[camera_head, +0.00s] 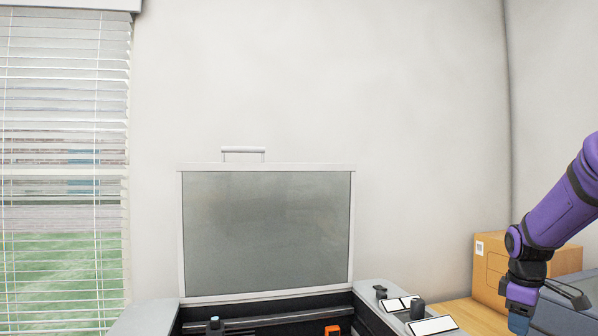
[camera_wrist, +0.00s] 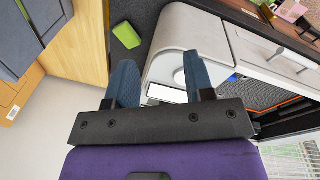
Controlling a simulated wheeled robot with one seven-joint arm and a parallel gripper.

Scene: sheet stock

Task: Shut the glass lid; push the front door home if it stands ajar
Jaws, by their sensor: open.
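The glass lid (camera_head: 267,232) stands open, upright at the back of the machine (camera_head: 147,318), with its bar handle (camera_head: 243,150) on the top edge. The dark interior is uncovered below it. My gripper (camera_head: 520,318) is at the lower right in the head view, apart from the lid and partly cut off. In the wrist view my gripper (camera_wrist: 160,78) is open and empty, its blue fingers over the machine's right-hand corner. The white front door (camera_wrist: 268,50) with a handle shows there; I cannot tell whether it is ajar. The head view does not show it.
A cardboard box (camera_head: 492,258) and a grey container (camera_head: 572,292) stand on the wooden surface to the right. Control parts (camera_head: 418,309) stick up on the machine's right rim. A green object (camera_wrist: 127,35) lies on the dark floor. A blind-covered window (camera_head: 65,170) is left.

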